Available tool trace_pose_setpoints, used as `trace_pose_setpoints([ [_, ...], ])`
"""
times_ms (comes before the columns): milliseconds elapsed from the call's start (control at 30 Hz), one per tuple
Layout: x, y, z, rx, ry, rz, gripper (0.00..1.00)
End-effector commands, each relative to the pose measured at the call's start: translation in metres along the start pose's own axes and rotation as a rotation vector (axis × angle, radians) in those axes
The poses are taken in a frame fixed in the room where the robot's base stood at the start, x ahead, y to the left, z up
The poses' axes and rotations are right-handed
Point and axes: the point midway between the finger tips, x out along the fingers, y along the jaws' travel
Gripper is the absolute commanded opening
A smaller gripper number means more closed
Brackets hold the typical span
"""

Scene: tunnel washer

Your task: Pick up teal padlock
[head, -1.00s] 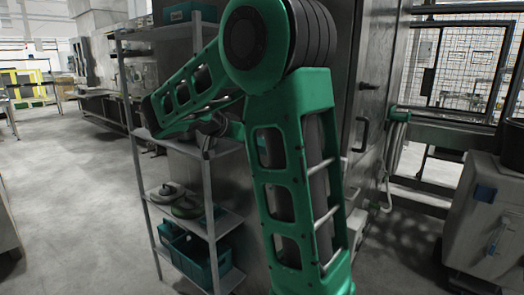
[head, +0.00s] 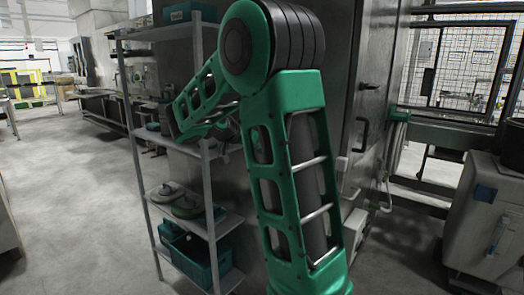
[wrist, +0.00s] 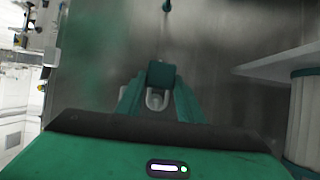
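The teal padlock (wrist: 161,74) shows in the wrist view, with a block-like teal body and a grey shackle (wrist: 155,99) on the side toward the camera. My gripper (wrist: 160,88) has its two green fingers closed in on either side of it, and the padlock sits between their tips. A blurred steel surface lies behind it, and no support shows directly under it. In the head view my arm hides the gripper and padlock near the grey shelf rack (head: 208,185).
A pale shelf edge (wrist: 285,62) and a ribbed white-and-green object (wrist: 303,120) are close on the right in the wrist view. The rack holds teal bins (head: 197,258) and round lidded items (head: 187,207). A steel cabinet (head: 345,120) stands behind. Open floor (head: 75,200) lies left.

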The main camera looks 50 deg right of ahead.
Motion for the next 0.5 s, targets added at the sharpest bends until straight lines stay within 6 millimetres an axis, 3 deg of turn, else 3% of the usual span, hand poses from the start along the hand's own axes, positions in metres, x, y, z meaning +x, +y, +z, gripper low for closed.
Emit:
trace_pose_setpoints([
  [67,-0.0002,-0.0001,0.0000,0.000,0.000,0.000,0.10],
  [500,-0.0037,-0.0002,-0.0066,0.002,0.001,-0.001,0.10],
])
